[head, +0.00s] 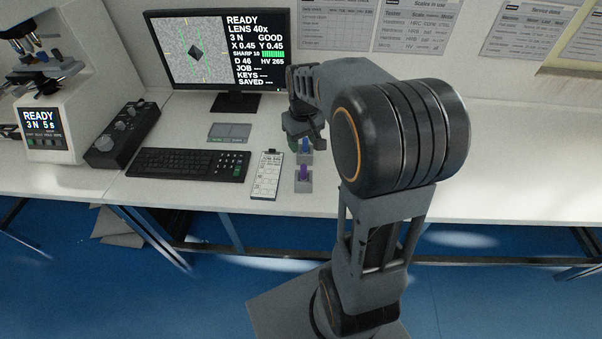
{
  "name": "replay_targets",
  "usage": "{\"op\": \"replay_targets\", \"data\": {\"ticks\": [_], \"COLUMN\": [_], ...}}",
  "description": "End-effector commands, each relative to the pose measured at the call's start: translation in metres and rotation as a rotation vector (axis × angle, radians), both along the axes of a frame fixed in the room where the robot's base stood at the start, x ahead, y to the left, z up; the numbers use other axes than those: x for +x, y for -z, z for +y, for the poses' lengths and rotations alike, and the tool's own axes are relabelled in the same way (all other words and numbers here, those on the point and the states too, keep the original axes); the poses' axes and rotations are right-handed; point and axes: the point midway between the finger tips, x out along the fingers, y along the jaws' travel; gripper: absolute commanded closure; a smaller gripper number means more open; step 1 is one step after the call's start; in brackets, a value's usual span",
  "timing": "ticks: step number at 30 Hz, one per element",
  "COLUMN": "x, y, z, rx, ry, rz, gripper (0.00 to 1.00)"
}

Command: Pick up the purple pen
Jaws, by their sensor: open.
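A small purple pen (304,171) stands upright in a grey holder (303,186) near the front edge of the white bench.
A clipboard-like card (267,176) lies left of the holders, with a black keyboard (188,163) beyond it. A monitor (220,50) stands at the back. A control box (122,135) and a tester (70,95) stand left. The bench right of my arm is clear.

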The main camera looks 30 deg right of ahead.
Motion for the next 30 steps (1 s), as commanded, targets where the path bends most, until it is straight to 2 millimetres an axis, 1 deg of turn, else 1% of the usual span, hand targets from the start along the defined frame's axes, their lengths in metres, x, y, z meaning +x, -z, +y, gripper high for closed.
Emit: {"op": "replay_targets", "data": {"ticks": [1,3,6,15,18,21,26,30], "x": [0.007,0.015,0.02,0.022,0.023,0.023,0.023,0.023], "y": [0.004,0.01,0.02,0.073,0.087,0.096,0.102,0.117], "z": [-0.007,-0.014,-0.02,-0.021,-0.021,-0.021,-0.021,-0.017], "rx": [0.003,0.007,0.009,0.01,0.011,0.01,0.01,0.01], "ry": [-0.001,-0.008,-0.014,-0.016,-0.016,-0.016,-0.016,-0.016], "rz": [0.019,0.035,0.05,0.056,0.054,0.053,0.052,0.056], "gripper": [0.47,0.47,0.47,0.47,0.47,0.47,0.47,0.47]}}
